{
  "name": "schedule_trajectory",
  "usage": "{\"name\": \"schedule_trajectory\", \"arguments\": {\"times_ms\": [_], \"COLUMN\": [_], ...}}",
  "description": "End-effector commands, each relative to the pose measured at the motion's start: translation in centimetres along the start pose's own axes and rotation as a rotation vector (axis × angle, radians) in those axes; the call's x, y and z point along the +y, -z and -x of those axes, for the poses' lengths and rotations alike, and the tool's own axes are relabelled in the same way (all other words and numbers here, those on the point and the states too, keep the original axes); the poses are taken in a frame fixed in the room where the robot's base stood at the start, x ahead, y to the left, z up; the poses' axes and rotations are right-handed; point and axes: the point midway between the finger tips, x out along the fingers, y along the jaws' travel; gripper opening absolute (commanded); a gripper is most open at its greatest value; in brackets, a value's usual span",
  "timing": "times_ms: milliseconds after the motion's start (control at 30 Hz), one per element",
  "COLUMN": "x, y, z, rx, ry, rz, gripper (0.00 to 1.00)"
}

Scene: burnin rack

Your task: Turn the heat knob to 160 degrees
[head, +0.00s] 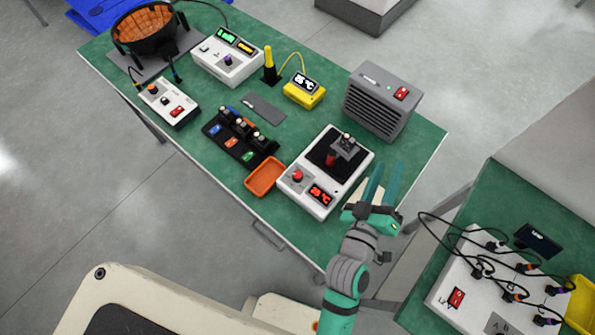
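A white heater unit (317,204) sits at the front right of the green bench in the head view. A round red knob (297,176) is on its near left face, and its setting is too small to tell. Beside the knob is a display with red digits (321,195) that shows a °C reading I cannot read surely. A dark plate with a small clamped part (347,143) is on top of the unit. My gripper (384,180) is to the right of the unit, clear of the knob.
An orange tray (265,178) lies just left of the unit. A grey fan box (382,100) stands behind it. A yellow thermometer (304,90) and a white supply box (229,61) are farther back. A second bench with a cabled white box (459,297) is at right.

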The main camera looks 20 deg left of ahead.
Motion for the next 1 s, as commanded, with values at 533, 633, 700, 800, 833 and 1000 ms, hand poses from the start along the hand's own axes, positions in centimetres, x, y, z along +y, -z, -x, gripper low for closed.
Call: {"name": "schedule_trajectory", "arguments": {"times_ms": [533, 633, 700, 800, 833, 1000], "x": [15.1, 17.0, 18.0, 18.9, 19.0, 18.4], "y": [6.5, 6.8, 6.9, 6.7, 6.6, 5.6], "z": [-11.0, -11.5, -11.6, -11.6, -11.6, -10.9], "rx": [-0.211, -0.287, -0.344, -0.436, -0.464, -0.634], "ry": [-0.409, -0.457, -0.481, -0.501, -0.503, -0.479], "rz": [0.102, 0.068, 0.036, -0.02, -0.04, -0.158], "gripper": [0.32, 0.32, 0.32, 0.32, 0.32, 0.32]}}
